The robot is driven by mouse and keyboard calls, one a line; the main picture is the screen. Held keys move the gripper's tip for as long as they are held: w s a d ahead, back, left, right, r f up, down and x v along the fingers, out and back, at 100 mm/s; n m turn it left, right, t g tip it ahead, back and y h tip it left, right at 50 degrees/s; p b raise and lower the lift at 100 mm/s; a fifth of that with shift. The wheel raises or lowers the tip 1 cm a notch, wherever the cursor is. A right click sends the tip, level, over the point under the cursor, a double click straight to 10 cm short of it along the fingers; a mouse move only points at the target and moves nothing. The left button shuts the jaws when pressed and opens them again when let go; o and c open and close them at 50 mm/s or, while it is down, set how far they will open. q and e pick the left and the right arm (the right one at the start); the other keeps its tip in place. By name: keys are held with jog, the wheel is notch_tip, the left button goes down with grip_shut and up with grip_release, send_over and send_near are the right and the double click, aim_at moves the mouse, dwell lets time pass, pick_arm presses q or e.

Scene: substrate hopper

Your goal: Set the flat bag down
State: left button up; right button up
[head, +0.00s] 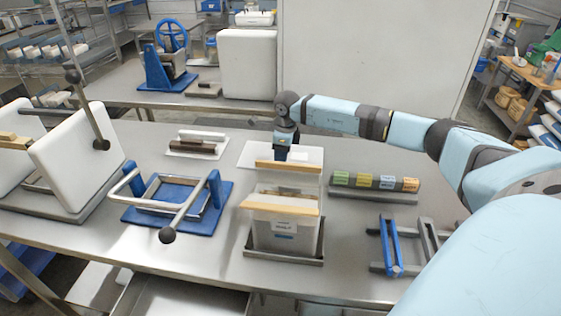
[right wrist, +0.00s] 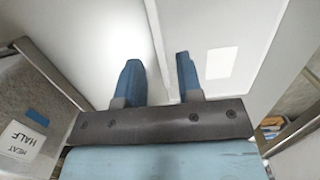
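My right gripper (head: 283,153) points down above the back of a clear bin (head: 286,236) in the middle of the table. In the right wrist view its two blue fingers (right wrist: 158,78) stand apart, with only pale surface visible between them. I cannot tell for sure whether this is the flat bag. A pale panel with a white label (right wrist: 222,62) shows beyond the fingers. My left gripper is out of view.
Left are a blue-based metal frame (head: 180,203) and white slabs in a rack (head: 77,158). Right are a row of coloured blocks (head: 375,182) and a blue-and-grey stand (head: 391,247). Bare tabletop separates these things.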

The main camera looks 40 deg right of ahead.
notch_tip(320, 180, up, 8)
jog(key=shift+s+d, duration=0.2)
jog(key=shift+s, duration=0.1)
dwell(0.5)
